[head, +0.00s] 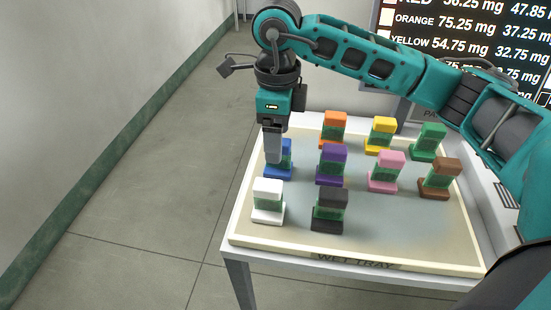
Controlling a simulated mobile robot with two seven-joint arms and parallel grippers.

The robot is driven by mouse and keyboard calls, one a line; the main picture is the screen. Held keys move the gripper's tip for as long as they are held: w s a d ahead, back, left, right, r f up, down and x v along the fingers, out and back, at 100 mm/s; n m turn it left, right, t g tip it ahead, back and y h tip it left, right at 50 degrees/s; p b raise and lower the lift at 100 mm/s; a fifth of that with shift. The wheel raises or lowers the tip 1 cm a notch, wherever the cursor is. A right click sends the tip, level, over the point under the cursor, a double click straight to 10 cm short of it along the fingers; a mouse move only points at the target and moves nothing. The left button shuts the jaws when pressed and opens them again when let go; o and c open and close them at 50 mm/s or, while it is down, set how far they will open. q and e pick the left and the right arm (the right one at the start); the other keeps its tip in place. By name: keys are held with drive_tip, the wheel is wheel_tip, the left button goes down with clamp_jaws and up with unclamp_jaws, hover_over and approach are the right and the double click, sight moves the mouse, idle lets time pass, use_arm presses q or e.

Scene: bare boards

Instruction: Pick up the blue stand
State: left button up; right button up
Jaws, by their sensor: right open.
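The blue stand (287,164) is upright near the left edge of the wet tray (417,243). It has a blue top, a green band and a wider blue base. My right gripper (274,158) points down at it from above, with its fingers in front of the stand's left part and hiding some of it. The gripper is open. I cannot tell whether the fingers touch the stand. My left gripper is not in view.
A white stand (268,200) is in front, and a purple one (331,165) stands to the right. Orange (334,127), yellow (381,134), green (429,141), pink (387,171), brown (440,178) and black (330,208) stands share the tray. Open floor lies left.

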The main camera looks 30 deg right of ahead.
sight(278, 167)
drive_tip(key=f, duration=0.7)
drive_tip(key=shift+w+d+f+b, duration=0.25)
drive_tip(key=shift+d+f+b, duration=0.05)
drive_tip(key=shift+f, duration=0.05)
drive_tip(key=c, duration=1.2)
drive_tip(key=shift+r, duration=0.15)
